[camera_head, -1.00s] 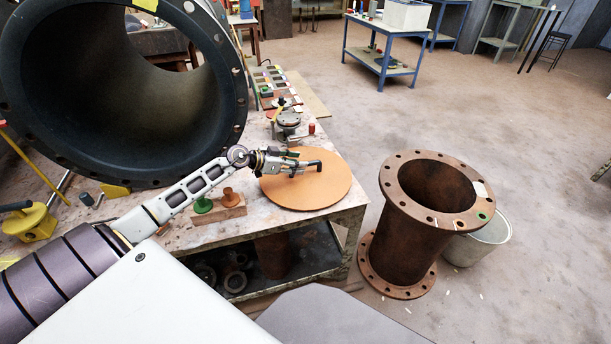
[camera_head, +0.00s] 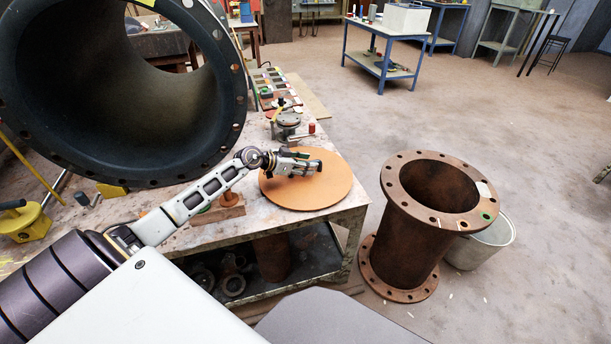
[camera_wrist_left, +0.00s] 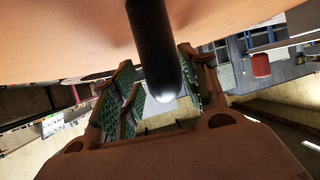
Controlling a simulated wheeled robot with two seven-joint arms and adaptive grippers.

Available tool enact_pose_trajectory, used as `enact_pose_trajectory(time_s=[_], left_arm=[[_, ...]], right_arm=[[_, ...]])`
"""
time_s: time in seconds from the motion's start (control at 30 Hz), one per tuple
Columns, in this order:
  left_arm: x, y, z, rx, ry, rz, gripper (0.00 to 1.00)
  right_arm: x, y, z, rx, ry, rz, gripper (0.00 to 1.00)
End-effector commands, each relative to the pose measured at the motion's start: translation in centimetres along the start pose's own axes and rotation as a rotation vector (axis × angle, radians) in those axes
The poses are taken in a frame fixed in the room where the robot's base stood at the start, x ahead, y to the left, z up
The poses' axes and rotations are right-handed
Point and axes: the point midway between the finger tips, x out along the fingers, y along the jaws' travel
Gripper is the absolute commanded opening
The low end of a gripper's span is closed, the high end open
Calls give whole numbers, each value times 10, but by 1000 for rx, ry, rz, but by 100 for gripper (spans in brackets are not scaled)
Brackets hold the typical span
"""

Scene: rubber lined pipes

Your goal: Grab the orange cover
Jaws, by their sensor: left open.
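The orange cover (camera_head: 325,190) is a flat round disc lying on the near right corner of the worktable. My left gripper (camera_head: 312,167) is over the cover's upper middle, with its fingers pointing right. In the left wrist view, the cover's orange surface (camera_wrist_left: 60,35) fills the top. The gripper (camera_wrist_left: 162,100) is open there, with green ridged pads. A dark rounded bar (camera_wrist_left: 155,45) shows between the fingers, apparently a handle on the cover; I cannot tell whether the pads touch it. The gripper hides that bar in the head view. My right gripper is out of view.
A large black-lined flanged pipe (camera_head: 228,110) stands on the table at left. A small valve-like part (camera_head: 288,122) sits behind the cover. A rusty flanged pipe (camera_head: 408,235) and a grey bucket (camera_head: 480,248) stand on the floor to the right.

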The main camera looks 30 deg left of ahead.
Motion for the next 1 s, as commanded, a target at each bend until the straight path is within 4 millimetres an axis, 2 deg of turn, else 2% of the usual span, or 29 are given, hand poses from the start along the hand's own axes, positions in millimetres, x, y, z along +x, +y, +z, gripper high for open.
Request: enact_pose_trajectory(time_s=[0.27, 0.6, 1.0], left_arm=[[0, 0, 0, 0, 0, 0, 43], [0, 0, 0, 0, 0, 0, 0], [-1, -1, -2, 1, 4, -1, 0]], right_arm=[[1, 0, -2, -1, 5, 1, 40], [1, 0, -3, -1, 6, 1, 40], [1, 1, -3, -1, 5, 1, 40]])
